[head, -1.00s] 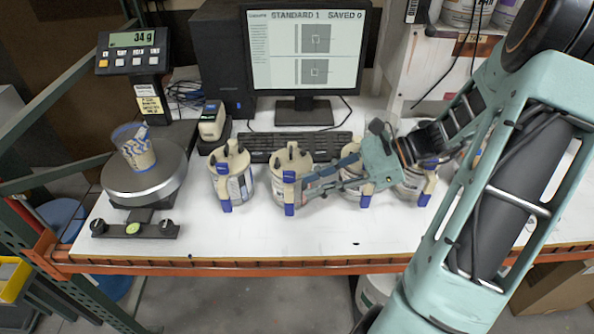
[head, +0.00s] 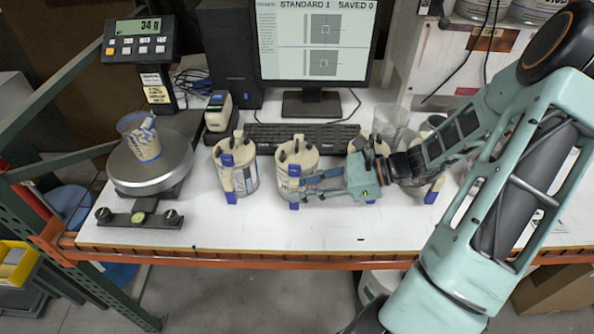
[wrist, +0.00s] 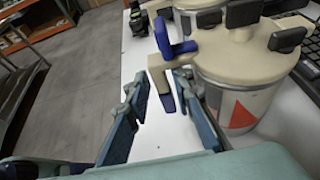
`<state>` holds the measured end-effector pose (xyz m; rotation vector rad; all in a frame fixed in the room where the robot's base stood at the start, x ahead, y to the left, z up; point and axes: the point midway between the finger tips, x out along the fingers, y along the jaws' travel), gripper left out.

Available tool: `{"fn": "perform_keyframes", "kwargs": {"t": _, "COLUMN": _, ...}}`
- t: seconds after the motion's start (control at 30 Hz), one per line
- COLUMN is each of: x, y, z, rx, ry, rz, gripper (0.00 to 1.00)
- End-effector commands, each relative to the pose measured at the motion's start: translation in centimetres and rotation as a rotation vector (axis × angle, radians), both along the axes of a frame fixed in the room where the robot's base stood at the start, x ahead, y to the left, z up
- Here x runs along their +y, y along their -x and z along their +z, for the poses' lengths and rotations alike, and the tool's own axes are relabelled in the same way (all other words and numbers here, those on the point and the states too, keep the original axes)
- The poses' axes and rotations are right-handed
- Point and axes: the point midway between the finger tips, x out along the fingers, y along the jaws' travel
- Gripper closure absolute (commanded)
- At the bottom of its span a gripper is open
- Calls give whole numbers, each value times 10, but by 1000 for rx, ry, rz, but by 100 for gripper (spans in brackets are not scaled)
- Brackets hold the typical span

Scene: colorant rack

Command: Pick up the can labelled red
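Several cream-lidded cans with blue-tipped handles stand in a row on the white bench. In the wrist view, a can (wrist: 268,82) bears a white label with a red triangle (wrist: 241,116); I cannot read any word on it. It appears to be the second can from the left in the head view (head: 297,157). My gripper (wrist: 159,84) is open, with its blue fingers on either side of this can's cream and blue handle (wrist: 160,75). No clear grip on the handle shows. In the head view my gripper (head: 291,186) reaches in from the right, partly covering the can's front.
Another can (head: 236,168) stands close on the left; cans on the right are partly hidden by my arm. A scale (head: 150,172) with a cup (head: 140,137) is at far left. A keyboard (head: 305,137) and monitor (head: 312,45) are behind. The bench front is clear.

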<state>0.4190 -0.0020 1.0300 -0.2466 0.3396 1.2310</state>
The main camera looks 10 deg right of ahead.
Motion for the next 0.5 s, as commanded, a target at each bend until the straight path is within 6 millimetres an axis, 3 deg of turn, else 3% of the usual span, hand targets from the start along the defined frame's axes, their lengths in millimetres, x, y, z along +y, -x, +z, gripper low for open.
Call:
{"fn": "perform_keyframes", "kwargs": {"t": 0.13, "x": 15, "y": -5, "z": -6, "rx": 1, "ry": -1, "rz": 0, "gripper": 78}}
{"fn": "perform_keyframes", "kwargs": {"t": 0.4, "x": 17, "y": -6, "z": -8, "rx": 0, "ry": 1, "rz": -2, "gripper": 78}}
{"fn": "perform_keyframes", "kwargs": {"t": 0.5, "x": 17, "y": -6, "z": -8, "rx": 0, "ry": 1, "rz": -2, "gripper": 88}}
